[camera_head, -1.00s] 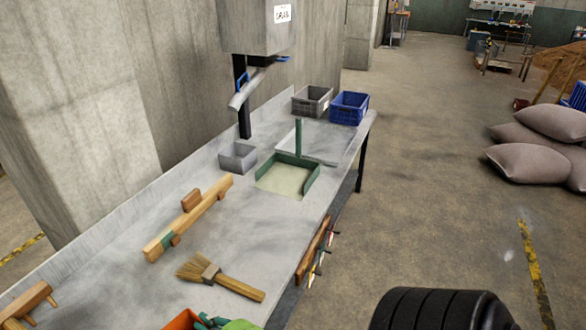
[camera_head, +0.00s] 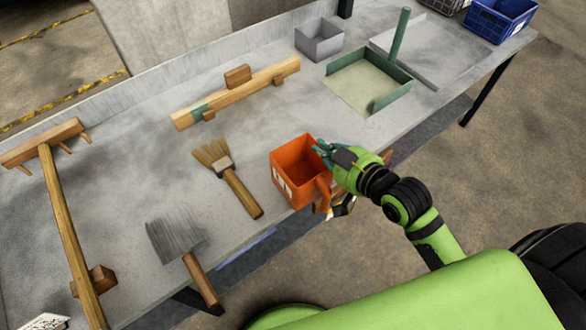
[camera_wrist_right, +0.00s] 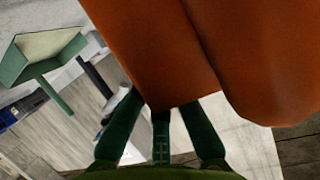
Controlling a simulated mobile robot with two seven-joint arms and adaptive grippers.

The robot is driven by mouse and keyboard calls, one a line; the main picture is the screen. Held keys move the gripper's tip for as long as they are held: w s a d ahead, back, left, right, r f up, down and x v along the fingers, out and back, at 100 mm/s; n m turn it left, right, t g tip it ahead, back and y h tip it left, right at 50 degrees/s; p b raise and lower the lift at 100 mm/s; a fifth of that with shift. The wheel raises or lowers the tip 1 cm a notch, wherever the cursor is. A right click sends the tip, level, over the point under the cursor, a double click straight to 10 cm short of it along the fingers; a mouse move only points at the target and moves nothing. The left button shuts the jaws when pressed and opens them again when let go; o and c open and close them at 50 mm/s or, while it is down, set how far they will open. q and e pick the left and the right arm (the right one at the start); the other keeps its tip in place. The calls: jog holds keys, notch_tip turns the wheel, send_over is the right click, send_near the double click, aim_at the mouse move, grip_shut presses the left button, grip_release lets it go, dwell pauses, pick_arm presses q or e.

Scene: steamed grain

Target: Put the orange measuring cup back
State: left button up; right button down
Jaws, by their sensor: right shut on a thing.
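The orange measuring cup (camera_head: 293,160) is a square, open-topped box with a white label on its side, near the front edge of the workbench. Its open top faces up in the head view, and its inside looks empty. My right gripper (camera_head: 322,152) is shut on the cup at its right rim. I cannot tell whether the cup touches the bench or hangs just above it. In the right wrist view the orange cup (camera_wrist_right: 160,50) fills the upper middle, with my green fingers (camera_wrist_right: 160,130) against it. My left gripper is not in view.
A wooden brush (camera_head: 240,190) lies left of the cup, and a grey-bristled brush (camera_head: 178,235) lies nearer. A wooden beam (camera_head: 240,93), a grey box (camera_head: 319,40), a green dustpan (camera_head: 362,85) and a blue crate (camera_head: 495,20) stand farther back. Bare bench lies behind the cup.

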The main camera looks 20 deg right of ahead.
jog(key=w+f, duration=1.1)
jog(key=w, duration=0.1)
jog(key=shift+w, duration=0.3)
jog(key=shift+f, duration=0.1)
jog(key=shift+f+b, duration=0.2)
jog(key=shift+b, duration=0.1)
jog(key=c, duration=1.4)
grip_release()
jog(key=shift+r, duration=0.2)
jog(key=v, duration=1.2)
jog(key=shift+d, duration=0.1)
